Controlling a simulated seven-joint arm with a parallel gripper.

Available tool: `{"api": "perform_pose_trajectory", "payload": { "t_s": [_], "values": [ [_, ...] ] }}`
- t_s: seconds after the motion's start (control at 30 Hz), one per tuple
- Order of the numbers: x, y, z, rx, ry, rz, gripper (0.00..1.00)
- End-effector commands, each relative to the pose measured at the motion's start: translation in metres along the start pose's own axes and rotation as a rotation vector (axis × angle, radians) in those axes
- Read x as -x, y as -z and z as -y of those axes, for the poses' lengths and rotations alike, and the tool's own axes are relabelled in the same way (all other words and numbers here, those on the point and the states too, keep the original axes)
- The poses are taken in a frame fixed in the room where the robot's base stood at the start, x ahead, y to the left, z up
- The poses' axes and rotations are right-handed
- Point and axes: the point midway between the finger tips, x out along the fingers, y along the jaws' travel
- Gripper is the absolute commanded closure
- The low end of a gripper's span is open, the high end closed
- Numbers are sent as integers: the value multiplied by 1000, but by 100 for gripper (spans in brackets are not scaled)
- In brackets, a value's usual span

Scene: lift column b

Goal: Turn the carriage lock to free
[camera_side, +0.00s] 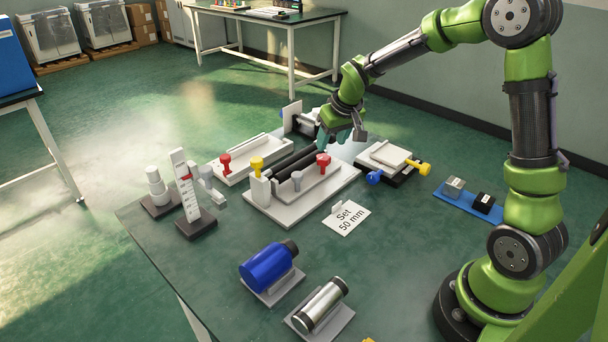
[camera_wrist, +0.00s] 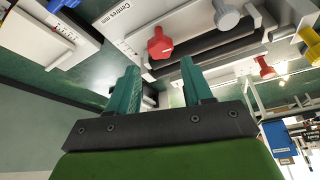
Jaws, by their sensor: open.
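The middle fixture (camera_side: 333,188) has a white base, dark rods and a white carriage plate. It carries a red knob (camera_side: 323,159), a grey knob (camera_side: 297,177) and a yellow knob (camera_side: 257,163). No readable label shows which knob is the carriage lock. My gripper (camera_side: 340,141) is open and empty, above the red knob's end of this fixture. In the wrist view, the red knob (camera_wrist: 160,44) appears beyond and between my fingertips (camera_wrist: 159,66), apart from them.
A fixture with another red knob (camera_side: 225,162) stands left. A plate unit (camera_side: 386,154) with blue and yellow knobs stands right. A "Set 50 mm" card (camera_side: 346,217) stands in front. A height scale (camera_side: 187,190), blue cylinder (camera_side: 265,268) and metal cylinder (camera_side: 320,304) stand nearer the table edges.

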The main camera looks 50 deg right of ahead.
Motion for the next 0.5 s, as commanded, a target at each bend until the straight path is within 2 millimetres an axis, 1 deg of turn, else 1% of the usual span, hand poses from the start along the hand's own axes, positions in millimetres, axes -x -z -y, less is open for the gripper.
{"api": "perform_pose_trajectory", "payload": {
  "t_s": [0.03, 0.2, 0.33, 0.5],
  "values": [
    [-12, -1, 0, 0, 0, 5, 50],
    [-44, -1, 0, 0, 0, 3, 50],
    [-60, -1, 0, -1, 0, 2, 50],
    [-68, 0, 0, 0, 0, 0, 50]
  ]
}}
